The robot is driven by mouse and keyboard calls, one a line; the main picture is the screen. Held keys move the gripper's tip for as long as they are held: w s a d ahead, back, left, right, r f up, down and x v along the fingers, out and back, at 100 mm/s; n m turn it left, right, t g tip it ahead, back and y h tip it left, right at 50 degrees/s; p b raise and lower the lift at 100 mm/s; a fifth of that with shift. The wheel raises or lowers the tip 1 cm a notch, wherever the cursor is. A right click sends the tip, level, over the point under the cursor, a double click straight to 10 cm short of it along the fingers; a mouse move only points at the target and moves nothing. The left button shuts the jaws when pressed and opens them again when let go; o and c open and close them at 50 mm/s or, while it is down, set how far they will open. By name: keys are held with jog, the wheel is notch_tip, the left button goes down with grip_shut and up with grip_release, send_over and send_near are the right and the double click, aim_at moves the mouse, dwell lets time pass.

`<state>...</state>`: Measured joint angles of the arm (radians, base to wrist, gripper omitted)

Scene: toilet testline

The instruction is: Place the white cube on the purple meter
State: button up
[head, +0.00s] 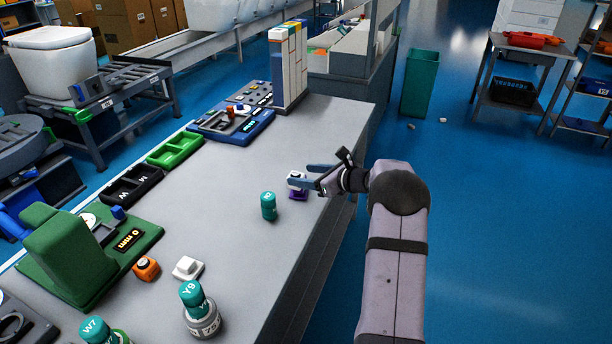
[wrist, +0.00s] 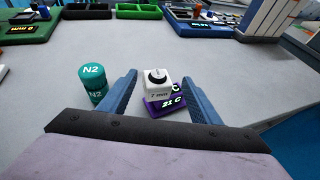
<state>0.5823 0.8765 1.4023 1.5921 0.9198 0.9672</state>
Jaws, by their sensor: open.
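The white cube (wrist: 158,95), with a black round knob on top and a dark label on its front, rests on the purple meter (wrist: 167,106) in the wrist view. In the head view the white cube (head: 296,177) shows above the purple meter (head: 298,195) near the table's right edge. My gripper (wrist: 160,78) is open, one blue finger on each side of the cube. A gap shows between the left finger and the cube; whether the right finger touches is unclear. In the head view my gripper (head: 306,176) partly hides the cube.
A teal N2 cylinder (wrist: 95,84) stands just left of my left finger; it also shows in the head view (head: 268,206). A white block (head: 187,268), an orange block (head: 146,268) and a green tray (head: 175,149) lie further left. The table's middle is clear.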

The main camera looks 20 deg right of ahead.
jog(key=shift+s+d+r, duration=0.2)
jog(key=shift+s+d, duration=0.05)
jog(key=shift+s, duration=0.05)
jog(key=b+v, duration=0.2)
jog(key=v, duration=0.9)
jog(key=shift+s+a+r, duration=0.1)
jog(key=shift+a, duration=0.05)
jog(key=s+a+f+n+g, duration=0.2)
jog(key=s+a+n+g, duration=0.1)
jog(key=a, duration=0.3)
jog(key=s+a+f+n+g, duration=0.2)
jog(key=s+a+f+n, duration=0.1)
jog(key=s+a+n, duration=0.3)
jog(key=s+a+f+n+g, duration=0.2)
jog(key=s+a+n+g, duration=0.1)
jog(key=a, duration=0.5)
jog(key=shift+s+a+f+n+g, duration=0.1)
jog(key=shift+s+f+n+g, duration=0.2)
jog(key=shift+s+n, duration=0.5)
jog(key=s+a+f+n+g+h, duration=0.1)
jog(key=s+f+n+h, duration=0.1)
jog(key=s+n, duration=0.6)
jog(key=s+a+f+n+g+h, duration=0.1)
jog(key=s+n+h, duration=0.3)
jog(key=s+n, duration=0.5)
jog(key=shift+s+f+g, duration=0.15)
jog(key=shift+f+g, duration=0.65)
